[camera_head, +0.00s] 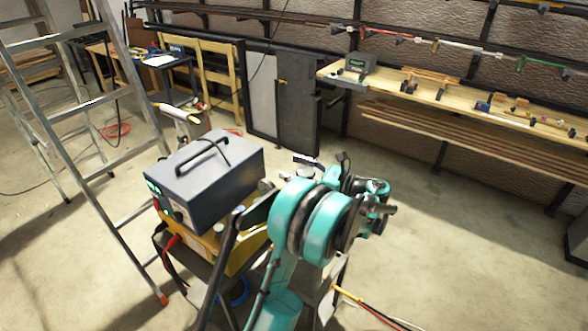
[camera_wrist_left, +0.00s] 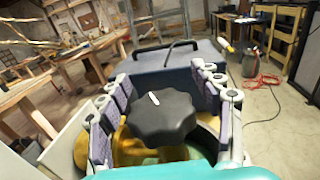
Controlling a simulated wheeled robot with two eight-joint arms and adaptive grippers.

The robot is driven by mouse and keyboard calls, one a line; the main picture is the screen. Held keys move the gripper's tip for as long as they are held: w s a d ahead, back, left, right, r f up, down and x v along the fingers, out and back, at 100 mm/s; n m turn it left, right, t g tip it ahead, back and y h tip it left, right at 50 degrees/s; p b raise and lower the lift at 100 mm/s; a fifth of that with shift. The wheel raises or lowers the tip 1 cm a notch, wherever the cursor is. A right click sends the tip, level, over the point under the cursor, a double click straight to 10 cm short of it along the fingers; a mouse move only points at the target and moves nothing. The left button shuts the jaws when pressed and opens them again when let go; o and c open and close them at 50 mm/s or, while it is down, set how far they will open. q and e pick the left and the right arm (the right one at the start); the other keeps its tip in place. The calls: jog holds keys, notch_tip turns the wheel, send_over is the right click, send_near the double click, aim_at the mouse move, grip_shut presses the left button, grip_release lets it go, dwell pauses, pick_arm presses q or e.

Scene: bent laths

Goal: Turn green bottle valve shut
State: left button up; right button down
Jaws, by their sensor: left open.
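The valve's black lobed knob (camera_wrist_left: 163,120) with a white mark shows in the left wrist view, above a brass valve body (camera_wrist_left: 128,150). Only a little green of the bottle shows beneath the brass; the rest is hidden. My left gripper (camera_wrist_left: 160,78) is open. Its padded fingers stand on both sides of the knob, with gaps visible between pads and knob. In the head view my teal left arm hides the valve and bottle. My right gripper is in neither view.
A dark blue box with a handle (camera_head: 205,168) sits on a yellow unit (camera_head: 240,245) close to my left arm. An aluminium ladder (camera_head: 85,130) stands at the left. A wooden shelf (camera_head: 450,98) runs along the back wall.

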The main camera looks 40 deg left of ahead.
pick_arm(q)
jog(key=c, duration=1.3)
jog(key=shift+c, duration=0.2)
jog(key=shift+w+m+t, duration=0.25)
jog(key=shift+m+t, duration=0.5)
jog(key=shift+t, duration=0.45)
jog(key=shift+w+m+t, duration=0.25)
jog(key=shift+m+t, duration=0.55)
jog(key=shift+t, duration=0.4)
jog(key=shift+w+m+t, duration=0.25)
jog(key=shift+m+t, duration=0.5)
jog(key=shift+t, duration=0.45)
jog(key=o, duration=1.3)
jog(key=shift+o, duration=0.2)
